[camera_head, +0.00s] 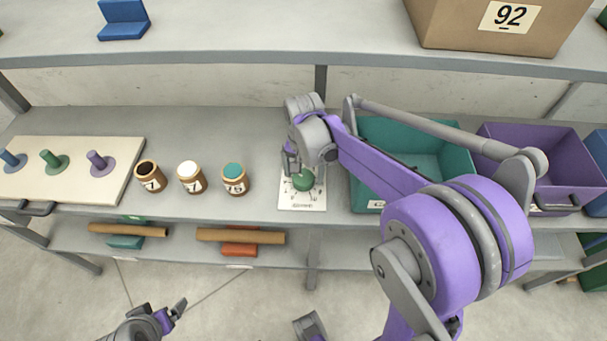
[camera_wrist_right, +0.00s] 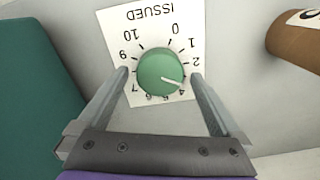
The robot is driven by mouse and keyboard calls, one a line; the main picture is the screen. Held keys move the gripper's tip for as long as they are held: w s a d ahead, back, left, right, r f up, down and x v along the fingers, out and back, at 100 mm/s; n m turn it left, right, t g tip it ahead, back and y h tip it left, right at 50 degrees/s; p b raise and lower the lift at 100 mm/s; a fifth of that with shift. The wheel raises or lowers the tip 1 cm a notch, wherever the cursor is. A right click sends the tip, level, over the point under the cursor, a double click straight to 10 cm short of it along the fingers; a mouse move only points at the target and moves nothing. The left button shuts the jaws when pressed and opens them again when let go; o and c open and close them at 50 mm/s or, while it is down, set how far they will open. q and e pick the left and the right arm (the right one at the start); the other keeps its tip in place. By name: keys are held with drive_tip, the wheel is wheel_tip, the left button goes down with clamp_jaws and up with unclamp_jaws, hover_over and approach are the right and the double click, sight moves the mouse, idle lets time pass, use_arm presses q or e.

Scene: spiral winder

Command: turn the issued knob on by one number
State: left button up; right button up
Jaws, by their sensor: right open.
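The issued knob (camera_wrist_right: 152,66) is round and green, with a white pointer line, on a white dial card (camera_wrist_right: 118,24) marked "ISSUED" and numbered 0 to 10. In the right wrist view the card appears upside down; the pointer aims lower right, between the 2 and the 4, where a finger hides the scale. The knob (camera_head: 304,181) and card (camera_head: 302,202) also show on the shelf in the head view. My right gripper (camera_wrist_right: 160,71) is open, its fingers on either side of the knob with small gaps visible. My left gripper (camera_head: 164,314) is low at the left, away from the shelf.
A teal bin (camera_head: 458,163) stands right of the card, with a purple bin (camera_head: 570,180) beyond it. Several brown jars, including a teal-topped one (camera_head: 235,180), stand left. A pegboard (camera_head: 70,150) lies further left. The upper shelf (camera_head: 250,50) runs behind, carrying a cardboard box (camera_head: 450,25).

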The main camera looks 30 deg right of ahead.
sight(304, 179)
wheel_tip(304, 179, up, 6)
drive_tip(key=shift+r, duration=0.1)
idle(0.4)
drive_tip(key=shift+s+a+r+p, duration=0.15)
drive_tip(key=shift+s+p, duration=0.15)
drive_tip(key=shift+p, duration=0.05)
drive_tip(key=s+a+n+t+p, duration=0.2)
drive_tip(key=s+a+n, duration=0.1)
drive_tip(key=s, duration=0.4)
drive_tip(key=s+a+r+n+t+p, duration=0.1)
drive_tip(key=s+a+n+t+p, duration=0.1)
drive_tip(key=s+n, duration=0.4)
drive_tip(key=shift+s+a+t, duration=0.7)
drive_tip(key=shift+s+a, duration=0.1)
drive_tip(key=shift+s, duration=0.25)
